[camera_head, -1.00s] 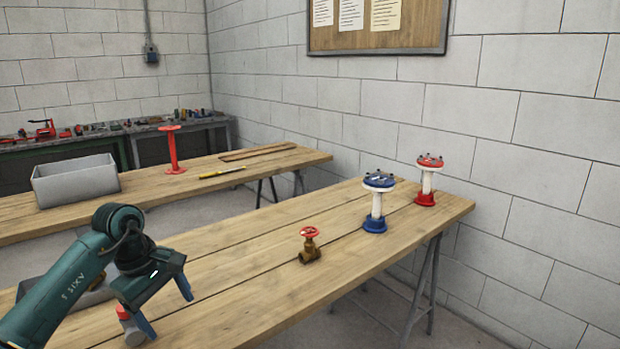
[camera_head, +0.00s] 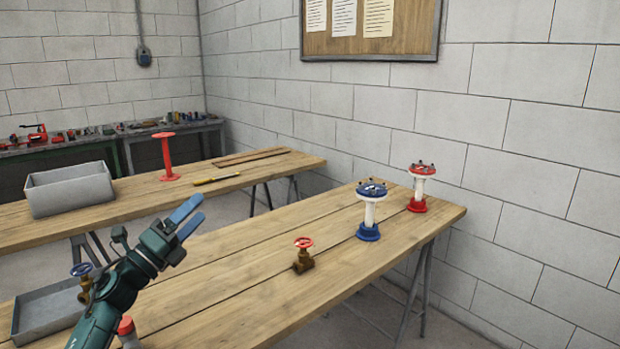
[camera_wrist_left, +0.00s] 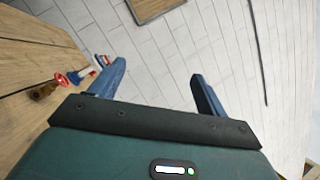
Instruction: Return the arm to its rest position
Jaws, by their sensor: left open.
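My left gripper (camera_head: 187,222) is raised above the near wooden table, at the left of the head view. Its blue fingers point up and to the right. In the left wrist view the two fingers (camera_wrist_left: 160,84) stand apart with nothing between them, and the wall lies beyond. The gripper is open and touches nothing that I can see. My right gripper does not show in either view.
The near table (camera_head: 235,290) bears a brass valve with a red handwheel (camera_head: 303,257), a blue-topped stand (camera_head: 370,212) and a red-topped stand (camera_head: 419,188). A red-capped item (camera_head: 127,330) and a grey tray (camera_head: 45,312) are near my arm. The far table holds a grey bin (camera_head: 72,190).

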